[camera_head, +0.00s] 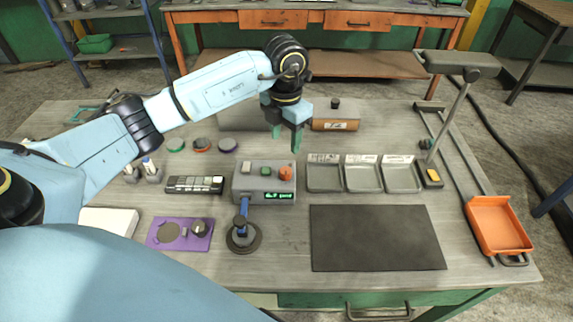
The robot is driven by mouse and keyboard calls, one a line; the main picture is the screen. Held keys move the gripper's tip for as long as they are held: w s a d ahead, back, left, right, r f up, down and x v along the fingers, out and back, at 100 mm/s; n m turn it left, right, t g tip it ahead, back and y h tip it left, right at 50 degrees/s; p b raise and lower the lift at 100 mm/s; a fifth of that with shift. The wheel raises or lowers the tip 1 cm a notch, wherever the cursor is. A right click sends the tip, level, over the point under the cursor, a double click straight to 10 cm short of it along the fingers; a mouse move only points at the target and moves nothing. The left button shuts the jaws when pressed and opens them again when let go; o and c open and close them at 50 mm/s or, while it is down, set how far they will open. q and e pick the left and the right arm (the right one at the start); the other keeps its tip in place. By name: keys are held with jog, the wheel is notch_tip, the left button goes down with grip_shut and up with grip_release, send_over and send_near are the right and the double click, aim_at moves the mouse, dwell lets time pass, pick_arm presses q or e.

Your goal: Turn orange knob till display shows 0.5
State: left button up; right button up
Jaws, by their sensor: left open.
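A grey box (242,188) stands near the middle of the table. The box's small display (278,196) on the front is lit with green characters, too small to read. My left gripper (288,138) is open and empty, pointing down. In the picture it shows just above and behind the orange knob, apart from it. My right gripper is not in view.
A blue-handled tool on a round base (243,238) stands in front of the box. Three grey trays (363,189), a dark mat (375,238) and an orange bin (497,224) lie to the right. A purple board (180,245) and a strip of blocks (194,184) lie left.

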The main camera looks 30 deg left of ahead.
aim_at(286, 170)
pick_arm(q)
notch_tip(286, 170, down, 11)
jog(key=shift+r, duration=0.1)
dwell(0.3)
jog(key=c, duration=1)
jog(key=shift+r+n+p, duration=0.1)
jog(key=shift+n+p, duration=0.2)
jog(key=shift+p, duration=0.05)
jog(key=n+p, duration=0.1)
jog(key=n, duration=0.4)
jog(key=shift+n, duration=0.4)
jog(key=n+p, duration=0.2)
jog(key=n, duration=0.3)
jog(key=shift+n, duration=0.3)
